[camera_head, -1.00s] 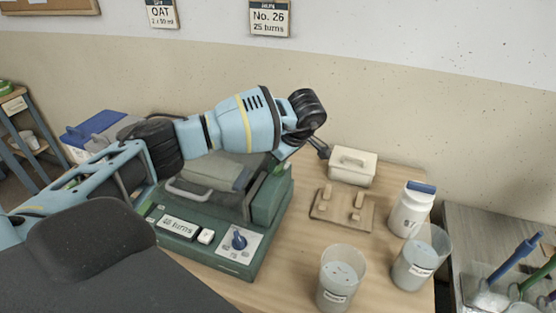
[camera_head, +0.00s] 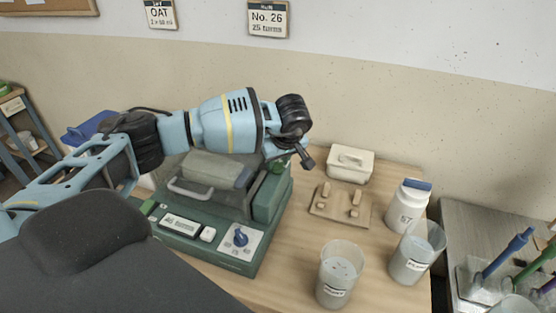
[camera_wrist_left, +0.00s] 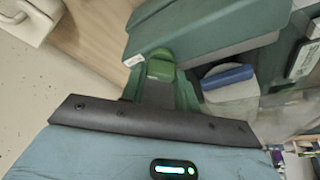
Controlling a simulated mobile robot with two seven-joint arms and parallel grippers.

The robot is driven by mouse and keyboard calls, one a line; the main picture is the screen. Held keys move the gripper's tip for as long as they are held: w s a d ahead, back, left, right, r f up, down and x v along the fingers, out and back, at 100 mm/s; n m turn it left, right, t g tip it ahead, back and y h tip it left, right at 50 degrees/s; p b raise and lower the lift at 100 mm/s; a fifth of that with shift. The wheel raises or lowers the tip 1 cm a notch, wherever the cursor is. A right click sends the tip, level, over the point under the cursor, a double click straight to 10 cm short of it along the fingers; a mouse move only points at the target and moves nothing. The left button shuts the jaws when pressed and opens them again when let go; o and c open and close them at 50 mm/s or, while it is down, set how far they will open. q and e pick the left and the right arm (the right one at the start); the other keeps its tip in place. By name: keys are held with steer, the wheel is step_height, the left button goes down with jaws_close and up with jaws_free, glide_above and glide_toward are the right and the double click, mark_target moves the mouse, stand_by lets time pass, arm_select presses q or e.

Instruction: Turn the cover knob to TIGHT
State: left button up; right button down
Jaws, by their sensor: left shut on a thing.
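The green machine (camera_head: 268,205) stands on the wooden table with its grey drum or cover (camera_head: 215,170) on top. A green knob (camera_head: 278,166) shows at its back right, below my left gripper (camera_head: 292,160). In the left wrist view, the same green knob (camera_wrist_left: 161,66) lies just ahead of my left gripper (camera_wrist_left: 158,82), beside a small white tag (camera_wrist_left: 133,60) too small to read. My left gripper is shut on the green knob; its fingertips are partly hidden. A blue dial (camera_head: 240,238) sits on the front panel. My right gripper is out of view.
Right of the machine are a white lidded box (camera_head: 350,166), a wooden peg board (camera_head: 328,207), a blue-capped white jar (camera_head: 406,207) and two clear buckets (camera_head: 338,280) (camera_head: 416,262). The wall stands close behind. Bare table shows in front of the peg board.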

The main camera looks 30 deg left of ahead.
mark_target(281, 176)
arm_select(q)
steer(key=o, duration=1)
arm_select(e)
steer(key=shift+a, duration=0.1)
arm_select(q)
steer(key=shift+r, duration=0.15)
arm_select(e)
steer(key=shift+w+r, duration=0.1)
arm_select(q)
steer(key=shift+r+p, duration=0.3)
steer(key=shift+r, duration=0.3)
steer(key=v, duration=0.2)
steer(key=p+v, duration=0.1)
steer(key=v, duration=0.3)
steer(key=shift+s+d+r+p, duration=0.2)
steer(key=shift+d+p, duration=0.15)
steer(key=shift+d, duration=0.15)
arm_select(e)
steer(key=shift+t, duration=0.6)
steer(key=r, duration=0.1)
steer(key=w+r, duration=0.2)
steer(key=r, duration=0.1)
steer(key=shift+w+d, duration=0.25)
